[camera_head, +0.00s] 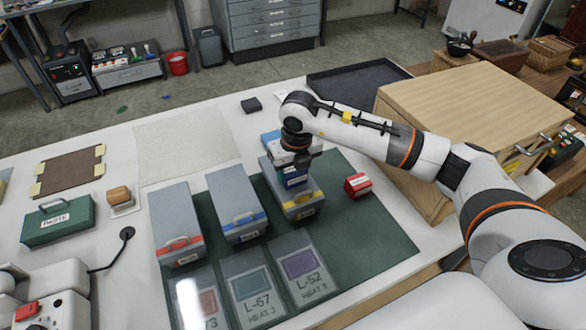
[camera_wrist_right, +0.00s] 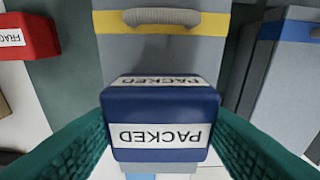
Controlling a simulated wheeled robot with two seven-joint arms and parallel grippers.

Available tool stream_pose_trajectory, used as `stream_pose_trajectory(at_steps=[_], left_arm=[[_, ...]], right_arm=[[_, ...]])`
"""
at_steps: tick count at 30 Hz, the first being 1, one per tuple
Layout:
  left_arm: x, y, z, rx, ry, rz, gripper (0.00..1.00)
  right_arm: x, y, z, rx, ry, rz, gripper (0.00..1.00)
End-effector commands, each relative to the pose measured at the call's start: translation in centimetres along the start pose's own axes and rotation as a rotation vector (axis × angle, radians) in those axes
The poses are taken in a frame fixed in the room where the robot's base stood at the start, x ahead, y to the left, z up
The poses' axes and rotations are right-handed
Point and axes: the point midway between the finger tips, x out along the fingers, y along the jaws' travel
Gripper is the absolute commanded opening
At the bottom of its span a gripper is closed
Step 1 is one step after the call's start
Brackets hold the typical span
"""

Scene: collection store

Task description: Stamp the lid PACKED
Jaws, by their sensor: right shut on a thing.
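My right gripper (camera_head: 297,158) is shut on the blue PACKED stamp (camera_head: 292,178). In the right wrist view, the stamp (camera_wrist_right: 160,115) sits between two teal fingers (camera_wrist_right: 160,140), with white PACKED labels on two faces. It is over the grey box with the yellow stripe (camera_head: 305,207), whose handle and stripe (camera_wrist_right: 165,24) show beyond it. The stamp and arm hide part of this lid. I cannot tell whether the stamp touches it. No mark shows on the visible part. My left gripper is not in view.
Left of it stand grey boxes with a blue stripe (camera_head: 235,200) and a red stripe (camera_head: 175,220). A red labelled block (camera_head: 358,185) sits right on the green mat (camera_head: 385,235). A wooden cabinet (camera_head: 470,100) stands at right. A dark tray (camera_head: 355,78) lies behind.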

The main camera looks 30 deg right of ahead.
Motion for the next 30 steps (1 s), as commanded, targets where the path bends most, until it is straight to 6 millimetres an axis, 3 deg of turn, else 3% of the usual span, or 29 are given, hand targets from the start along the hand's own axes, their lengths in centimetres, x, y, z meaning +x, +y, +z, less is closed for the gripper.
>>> stream_pose_trajectory(at_steps=[30], left_arm=[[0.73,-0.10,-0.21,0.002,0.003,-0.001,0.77]], right_arm=[[0.77,0.02,0.11,0.000,0.000,0.000,0.38]])
